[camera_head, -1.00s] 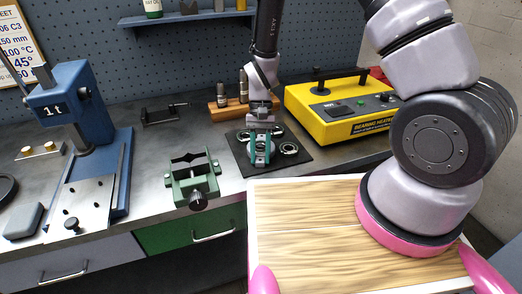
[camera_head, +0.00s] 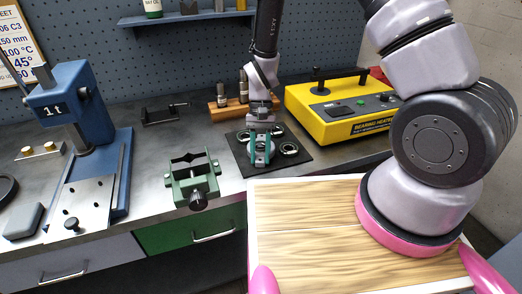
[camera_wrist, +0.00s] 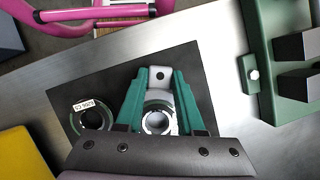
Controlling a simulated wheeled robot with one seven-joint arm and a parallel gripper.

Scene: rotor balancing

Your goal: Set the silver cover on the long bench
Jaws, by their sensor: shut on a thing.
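My gripper (camera_head: 260,160) is low over the black mat (camera_head: 301,166) on the long bench (camera_head: 150,165). Its two teal fingers are shut on a silver piece, which I take to be the silver cover (camera_wrist: 158,78). In the wrist view the piece has a tab with a hole and a shiny round part between the fingers. Its lower side is hidden by the gripper. I cannot tell whether it touches the mat.
A labelled ring (camera_wrist: 92,118) lies on the mat beside the gripper. A yellow bearing heater (camera_head: 340,110) stands right of the mat. A green vise (camera_head: 193,182) stands to its left, a blue press (camera_head: 75,125) farther left. A wooden block (camera_head: 232,112) stands behind.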

